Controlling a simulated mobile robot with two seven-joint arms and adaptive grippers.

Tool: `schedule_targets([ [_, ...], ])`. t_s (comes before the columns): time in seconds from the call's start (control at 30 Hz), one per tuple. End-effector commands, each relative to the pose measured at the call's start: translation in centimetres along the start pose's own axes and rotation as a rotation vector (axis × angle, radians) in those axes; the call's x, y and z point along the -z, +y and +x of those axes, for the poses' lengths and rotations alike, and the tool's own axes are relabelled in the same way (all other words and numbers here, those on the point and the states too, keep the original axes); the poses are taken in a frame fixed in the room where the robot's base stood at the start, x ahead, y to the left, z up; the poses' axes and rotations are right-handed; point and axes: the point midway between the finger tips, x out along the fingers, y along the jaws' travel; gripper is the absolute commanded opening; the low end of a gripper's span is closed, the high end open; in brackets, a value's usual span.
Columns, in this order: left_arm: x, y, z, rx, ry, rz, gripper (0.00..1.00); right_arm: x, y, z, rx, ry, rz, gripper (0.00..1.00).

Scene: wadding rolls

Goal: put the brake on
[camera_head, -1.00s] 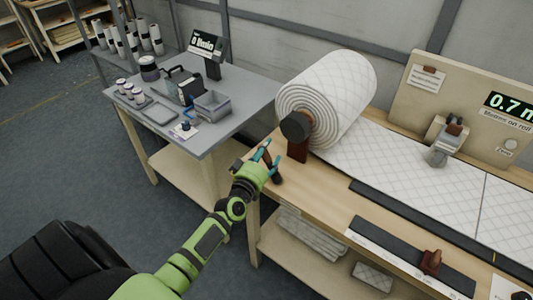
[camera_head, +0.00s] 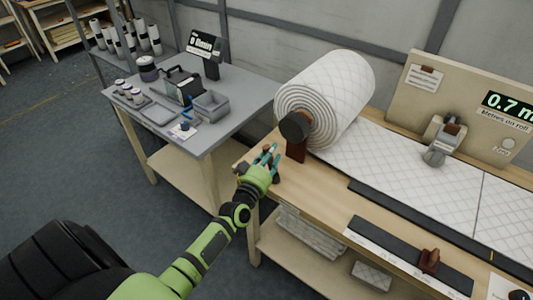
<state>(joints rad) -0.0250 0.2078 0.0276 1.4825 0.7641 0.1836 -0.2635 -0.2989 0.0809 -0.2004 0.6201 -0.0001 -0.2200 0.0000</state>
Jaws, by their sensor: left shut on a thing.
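The wadding roll (camera_head: 328,95), white and quilted, sits on its stand with a dark round hub (camera_head: 295,127) at its near end. Below the hub, at the bench's left end, is a small dark lever (camera_head: 267,149), which I take for the brake. My left gripper (camera_head: 268,160) is at this lever, with its teal fingers shut on it. The fingers and green hand hide most of the lever, so its exact tilt is hard to tell. My right gripper is not in view.
The wooden bench (camera_head: 305,187) carries a flat wadding sheet (camera_head: 397,168), a dark rail (camera_head: 410,255) and a metal device (camera_head: 441,142). A display reads 0.7 m (camera_head: 508,103). A grey side table (camera_head: 222,135) with small goods stands to the left, across a narrow gap.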

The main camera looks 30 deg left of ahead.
Motion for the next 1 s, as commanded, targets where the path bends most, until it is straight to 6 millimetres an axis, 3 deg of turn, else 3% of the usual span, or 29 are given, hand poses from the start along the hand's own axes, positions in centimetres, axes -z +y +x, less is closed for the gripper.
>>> schedule_targets([
  [0.6, -1.7, 4.4, -1.0, -0.062, 0.111, 0.550, 0.00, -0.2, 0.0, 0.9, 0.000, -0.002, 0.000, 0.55],
  [1.0, -2.9, 5.7, -1.4, -0.086, 0.155, 0.764, 0.00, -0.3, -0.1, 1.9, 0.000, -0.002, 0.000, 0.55],
])
